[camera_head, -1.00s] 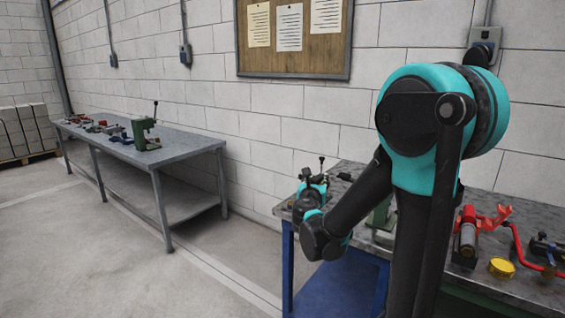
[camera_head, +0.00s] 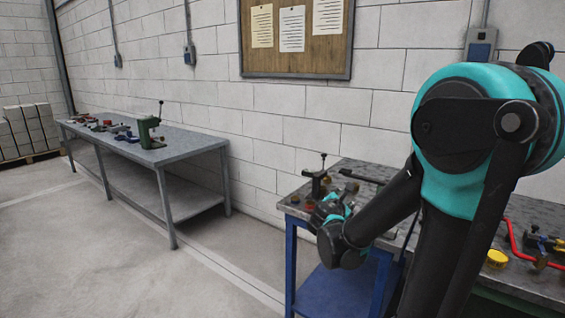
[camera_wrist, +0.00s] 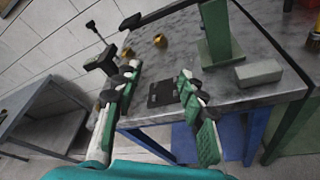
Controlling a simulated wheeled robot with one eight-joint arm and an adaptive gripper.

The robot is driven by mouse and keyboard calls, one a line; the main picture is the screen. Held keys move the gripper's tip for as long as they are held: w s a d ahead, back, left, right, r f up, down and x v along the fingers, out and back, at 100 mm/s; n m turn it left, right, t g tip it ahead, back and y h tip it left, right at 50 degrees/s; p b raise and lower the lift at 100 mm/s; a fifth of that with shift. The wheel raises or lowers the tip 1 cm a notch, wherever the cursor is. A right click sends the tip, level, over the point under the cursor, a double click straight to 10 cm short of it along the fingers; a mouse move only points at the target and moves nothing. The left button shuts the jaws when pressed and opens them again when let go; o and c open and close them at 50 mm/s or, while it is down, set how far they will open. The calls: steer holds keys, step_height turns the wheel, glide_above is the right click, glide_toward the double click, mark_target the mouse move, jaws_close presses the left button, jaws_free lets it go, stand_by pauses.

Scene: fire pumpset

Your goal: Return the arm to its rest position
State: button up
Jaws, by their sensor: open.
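My teal-and-black arm (camera_head: 465,190) is bent on the right side of the head view, its elbow joint high and large in the picture. Its forearm reaches down and left to my gripper (camera_head: 325,207), seen in front of the near workbench (camera_head: 345,178). In the wrist view my gripper (camera_wrist: 160,76) is open, its two green-padded fingers apart with nothing between them. The bench top (camera_wrist: 235,95) and a dark flat plate (camera_wrist: 163,93) show beyond the gap. The arm hides part of the bench.
A green stand (camera_wrist: 218,35) and a grey block (camera_wrist: 258,73) are on the near bench. A yellow cap (camera_head: 497,258) and a red bent pipe (camera_head: 523,250) lie to the right. A far bench (camera_head: 190,150) stands left. The floor (camera_head: 110,260) between is clear.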

steer(key=s+d+f+m+g+y, duration=0.1)
steer(key=s+d+f+m+g, duration=0.2)
steer(key=s+f+m, duration=0.25)
steer(key=s+d+f+m+g, duration=0.2)
steer(key=s+f+m+g, duration=0.1)
steer(key=s+f+m, duration=0.3)
steer(key=s+a+f+m+g+y, duration=0.1)
steer(key=s+a+f+m+y, duration=0.1)
steer(key=s+m, duration=0.4)
steer(key=s+a+f+m+g+y, duration=0.2)
steer(key=s+a+f+m+y, duration=0.1)
steer(key=s+m, duration=0.3)
steer(key=shift+s+a+f+g, duration=0.3)
steer(key=shift+s+a+f, duration=0.35)
steer(key=shift+s+a, duration=0.15)
